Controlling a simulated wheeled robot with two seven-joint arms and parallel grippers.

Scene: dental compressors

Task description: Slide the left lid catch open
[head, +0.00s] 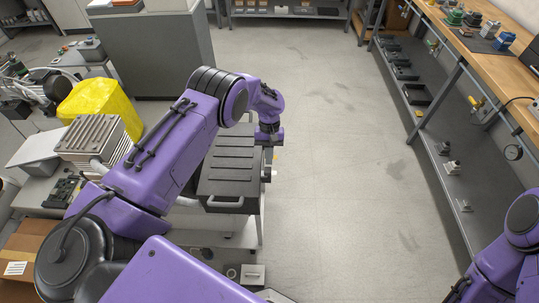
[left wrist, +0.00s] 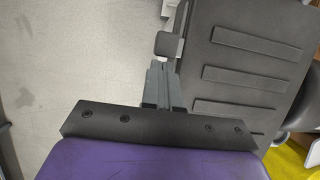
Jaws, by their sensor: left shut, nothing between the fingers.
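The dark ribbed lid (head: 228,165) lies closed on a case beneath and beside my left arm. It also fills the right of the left wrist view (left wrist: 250,55). A small dark catch (left wrist: 167,45) on a light mount sits at the lid's edge. My left gripper (left wrist: 162,68) is shut and empty, its fingertips just short of the catch in the picture; I cannot tell whether they touch it. In the head view the left gripper (head: 268,148) is at the lid's right edge, its fingers small and partly hidden. My right gripper is out of view.
A finned metal block (head: 95,133) and a yellow cover (head: 98,97) stand left of my arm. A grey cabinet (head: 155,50) stands behind. The floor (head: 350,150) right of the case is clear up to the long workbench (head: 470,45).

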